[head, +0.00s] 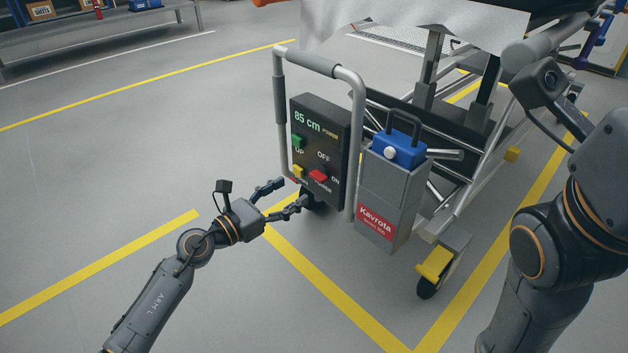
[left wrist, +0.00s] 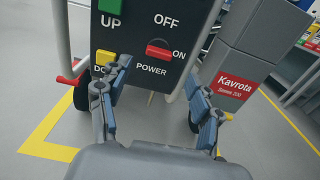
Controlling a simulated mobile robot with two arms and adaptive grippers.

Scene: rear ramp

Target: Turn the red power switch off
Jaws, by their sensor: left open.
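The red power switch (head: 319,175) sits low on the black control panel (head: 335,120) of the lift cart. In the left wrist view the switch (left wrist: 159,51) lies roughly level, its red handle pointing right toward the ON label, with OFF above it. My left gripper (head: 288,194) is open and empty, just in front of the panel's lower edge. In the left wrist view its two fingers (left wrist: 157,72) are spread to the left and right, below the switch and apart from it. My right arm shows at the right, but its gripper is not in view.
A green UP button (head: 298,141) and yellow DOWN button (head: 298,170) are left of the switch. A grey handle frame (head: 358,100) surrounds the panel. A grey Kavrota box (head: 385,185) with a blue unit (head: 398,148) stands at its right. Floor left is clear.

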